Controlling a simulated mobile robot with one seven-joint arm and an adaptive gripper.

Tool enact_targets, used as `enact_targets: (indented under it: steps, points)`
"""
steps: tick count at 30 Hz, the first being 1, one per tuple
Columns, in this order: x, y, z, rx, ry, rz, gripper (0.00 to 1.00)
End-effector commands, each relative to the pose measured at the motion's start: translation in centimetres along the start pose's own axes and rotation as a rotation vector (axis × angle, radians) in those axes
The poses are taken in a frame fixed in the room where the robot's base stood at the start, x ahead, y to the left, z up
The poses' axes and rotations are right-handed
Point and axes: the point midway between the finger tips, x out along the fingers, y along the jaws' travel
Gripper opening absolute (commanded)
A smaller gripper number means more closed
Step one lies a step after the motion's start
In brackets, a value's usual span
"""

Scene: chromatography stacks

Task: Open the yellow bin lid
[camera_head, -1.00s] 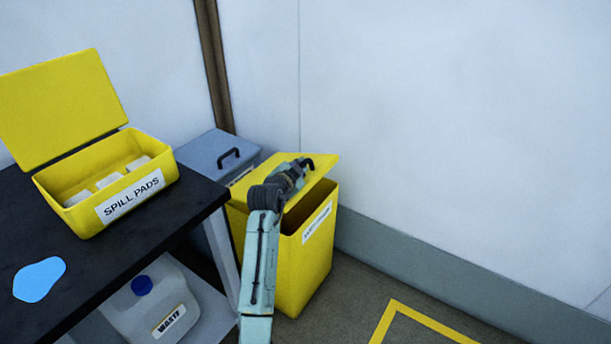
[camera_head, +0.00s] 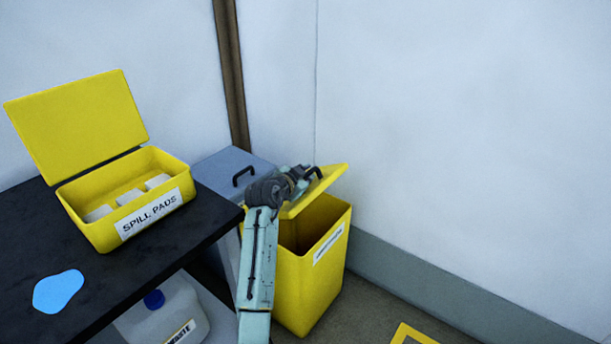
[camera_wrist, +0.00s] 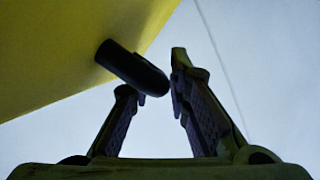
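The yellow bin (camera_head: 312,275) stands on the floor beside the black table, with a white label near its rim. Its yellow lid (camera_head: 328,185) is tilted up, partly open, and a dark gap shows inside the bin. The lid's black handle (camera_head: 314,173) is at the tip of my gripper (camera_head: 301,176). In the wrist view, the handle (camera_wrist: 135,68) lies between the two fingertips of my gripper (camera_wrist: 155,85) and appears to touch both. The fingers look closed on it, though the exact contact is partly hidden. The lid's yellow face (camera_wrist: 60,50) fills the upper left there.
A grey bin (camera_head: 225,170) with a black handle stands behind, by the wall corner. The black table (camera_head: 130,275) at left holds an open yellow spill pads box (camera_head: 95,230) and a blue patch (camera_head: 58,291). A waste jug (camera_head: 165,315) sits below.

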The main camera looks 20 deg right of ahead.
Motion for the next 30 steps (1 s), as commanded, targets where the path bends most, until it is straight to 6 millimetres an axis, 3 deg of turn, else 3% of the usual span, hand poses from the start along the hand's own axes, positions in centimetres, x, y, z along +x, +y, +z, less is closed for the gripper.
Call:
enact_targets:
  steps: [11, 24, 30]
  points:
    - [-0.4, -0.1, 0.1, 0.0, 0.0, -0.003, 0.21]
    - [-6.7, -0.1, 0.0, -0.001, 0.0, -0.002, 0.21]
    - [-7.5, 0.0, 0.0, -0.001, 0.0, 0.0, 0.21]
